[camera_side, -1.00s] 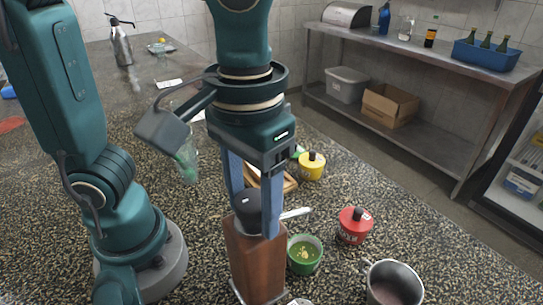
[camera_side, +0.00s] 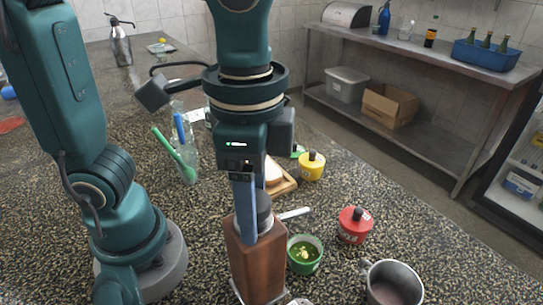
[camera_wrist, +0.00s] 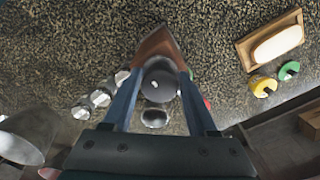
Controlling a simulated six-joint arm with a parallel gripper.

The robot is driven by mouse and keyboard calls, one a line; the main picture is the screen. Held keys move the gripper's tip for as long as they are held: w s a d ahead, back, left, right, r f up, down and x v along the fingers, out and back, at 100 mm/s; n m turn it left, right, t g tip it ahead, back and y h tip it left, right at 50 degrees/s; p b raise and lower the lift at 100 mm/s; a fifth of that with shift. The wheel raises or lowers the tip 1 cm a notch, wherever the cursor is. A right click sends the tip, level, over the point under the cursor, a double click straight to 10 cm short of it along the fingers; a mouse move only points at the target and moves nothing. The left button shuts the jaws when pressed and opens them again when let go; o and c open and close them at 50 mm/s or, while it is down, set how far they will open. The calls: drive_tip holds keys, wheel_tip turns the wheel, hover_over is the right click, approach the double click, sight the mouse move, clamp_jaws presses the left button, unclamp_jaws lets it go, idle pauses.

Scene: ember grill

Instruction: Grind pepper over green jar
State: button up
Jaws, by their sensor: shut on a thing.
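A tall wooden pepper mill (camera_side: 257,265) with a dark round knob (camera_wrist: 160,85) stands upright on the counter. My gripper (camera_side: 250,236) points down from above, its blue fingers shut on the knob from both sides. In the wrist view my gripper (camera_wrist: 158,78) shows one finger on each side of the knob. The green jar (camera_side: 305,267) stands just right of the mill in the side view, open, with green and yellowish contents. In the wrist view only a sliver of green shows beside the right finger. No falling pepper can be made out.
Right of the green jar are a red jar (camera_side: 354,226) and a metal pot (camera_side: 391,284). Behind are a yellow jar (camera_side: 312,167) and a wooden board with bread (camera_side: 285,185). A glass with utensils (camera_side: 185,155) stands left. Several shakers (camera_wrist: 100,96) are near the mill.

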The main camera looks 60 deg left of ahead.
drive_tip(key=m, duration=1.5)
drive_tip(key=o, duration=0.8)
drive_tip(key=shift+c, duration=0.2)
